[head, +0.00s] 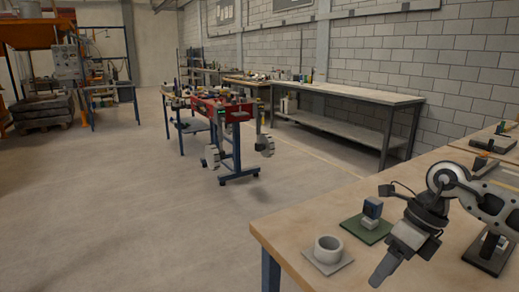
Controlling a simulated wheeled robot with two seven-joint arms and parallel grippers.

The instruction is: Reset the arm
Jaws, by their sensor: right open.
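My right arm comes in from the right edge over the wooden table (290,226), its grey links bent at a round joint. My right gripper (386,268) hangs at its end, angled down and left over the table. It is open, and nothing shows between its fingers. It is seen from the side, so the gap is hard to make out. My left gripper is out of view.
Left of the gripper, a pale ring-shaped cup (328,249) stands on a grey plate. A red cart (222,110) and a long workbench (345,93) stand farther back. The floor left is clear.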

